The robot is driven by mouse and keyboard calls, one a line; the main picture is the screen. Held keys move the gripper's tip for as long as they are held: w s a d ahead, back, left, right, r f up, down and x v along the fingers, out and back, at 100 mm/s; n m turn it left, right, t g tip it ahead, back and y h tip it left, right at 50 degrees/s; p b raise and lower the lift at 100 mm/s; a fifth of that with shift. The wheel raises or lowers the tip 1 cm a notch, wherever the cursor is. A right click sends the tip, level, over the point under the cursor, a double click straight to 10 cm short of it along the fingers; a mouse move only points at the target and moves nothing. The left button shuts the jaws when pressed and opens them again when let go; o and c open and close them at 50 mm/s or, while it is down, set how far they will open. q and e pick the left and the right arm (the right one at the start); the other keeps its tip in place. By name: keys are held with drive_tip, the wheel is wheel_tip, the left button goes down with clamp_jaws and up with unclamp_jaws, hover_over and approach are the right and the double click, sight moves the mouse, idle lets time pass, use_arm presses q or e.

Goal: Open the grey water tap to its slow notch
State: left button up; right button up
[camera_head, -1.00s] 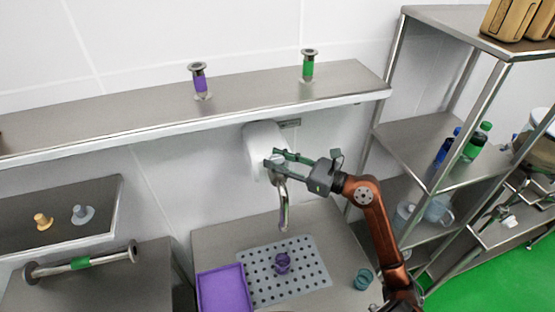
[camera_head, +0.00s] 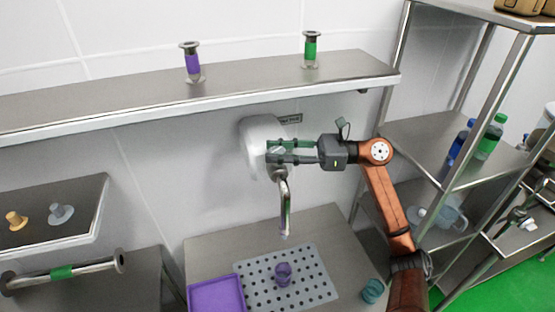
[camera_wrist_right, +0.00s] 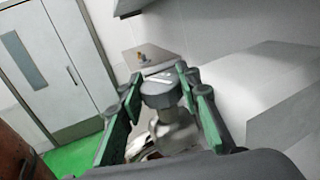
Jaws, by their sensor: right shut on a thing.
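The grey water tap has a curved metal spout (camera_head: 286,205) hanging from a white rounded housing (camera_head: 255,135) on the wall, above a perforated drain plate. In the right wrist view its dark grey round knob (camera_wrist_right: 160,92), with a pale line on top, sits between my green fingers. My right gripper (camera_head: 271,152) reaches in from the right and is shut on this knob; the fingers partly hide it in the head view. It also shows in the right wrist view (camera_wrist_right: 161,80). The notch marks cannot be made out. My left gripper is not in view.
A purple cup (camera_head: 283,272) stands on the perforated plate (camera_head: 315,280) below the spout. A purple tray (camera_head: 216,294) is to its left, a teal cup (camera_head: 373,291) to its right. A steel shelf (camera_head: 140,103) runs above the tap; a rack (camera_head: 410,130) stands at right.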

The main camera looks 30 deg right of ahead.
drive_tip(key=shift+f+n+g+y+b, duration=0.1)
drive_tip(key=shift+n+g+y+b, duration=0.2)
drive_tip(key=shift+g, duration=0.1)
drive_tip(key=o, duration=1.2)
drive_tip(key=v, duration=1.2)
